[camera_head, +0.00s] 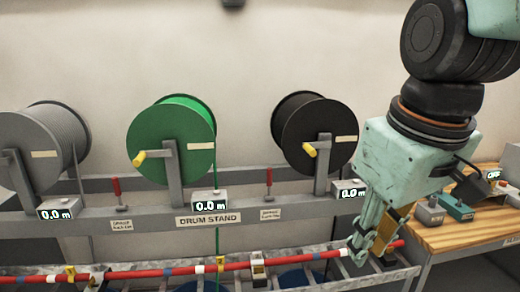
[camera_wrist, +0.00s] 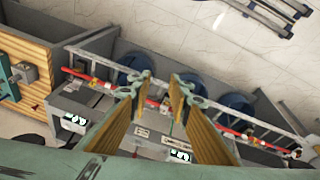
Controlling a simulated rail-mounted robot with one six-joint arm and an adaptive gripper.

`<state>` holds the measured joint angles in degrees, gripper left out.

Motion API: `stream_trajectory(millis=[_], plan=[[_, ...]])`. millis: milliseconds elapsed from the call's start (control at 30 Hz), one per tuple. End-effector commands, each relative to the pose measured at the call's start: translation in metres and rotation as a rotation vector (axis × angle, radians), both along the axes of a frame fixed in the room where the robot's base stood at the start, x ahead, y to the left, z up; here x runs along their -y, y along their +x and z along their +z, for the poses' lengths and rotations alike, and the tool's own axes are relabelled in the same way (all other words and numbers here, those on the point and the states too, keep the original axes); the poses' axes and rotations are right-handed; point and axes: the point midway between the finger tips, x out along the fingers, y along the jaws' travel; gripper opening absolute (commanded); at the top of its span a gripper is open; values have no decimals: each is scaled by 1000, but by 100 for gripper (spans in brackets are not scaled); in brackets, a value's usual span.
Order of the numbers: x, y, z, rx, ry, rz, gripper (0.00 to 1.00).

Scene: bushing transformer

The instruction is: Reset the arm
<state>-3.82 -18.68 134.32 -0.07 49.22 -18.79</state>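My arm comes down from the upper right in the head view. My gripper (camera_head: 368,250) points downward and overlaps the right part of a red cable (camera_head: 200,268) in that view. In the wrist view my gripper (camera_wrist: 164,88) shows two fingers with wood-coloured inner faces standing apart. Nothing is held between them; the red cable (camera_wrist: 242,134) runs beyond and below them. The fingers look clear of the cable in the wrist view, though the exact distance cannot be told.
Grey (camera_head: 55,140), green (camera_head: 165,140) and black (camera_head: 310,135) drums stand on a grey drum stand (camera_head: 255,211). A metal ladder-like tray (camera_head: 330,288) runs under the cable. A wooden workbench (camera_head: 450,237) with small devices stands at right. Open floor (camera_wrist: 200,40) shows in the wrist view.

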Motion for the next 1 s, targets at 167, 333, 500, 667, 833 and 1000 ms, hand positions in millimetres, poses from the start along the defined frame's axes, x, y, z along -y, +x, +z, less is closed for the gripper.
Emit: stream_trajectory(millis=[167, 333, 500, 667, 833, 1000], plan=[[7, -28, 2, 18, 19, -82, 18], [13, -54, 2, 34, 40, -161, 18], [18, -80, 1, 49, 61, -241, 18], [21, -102, -2, 62, 81, -309, 18], [23, -116, -5, 73, 95, -359, 18], [24, -122, -7, 75, 100, -379, 18]])
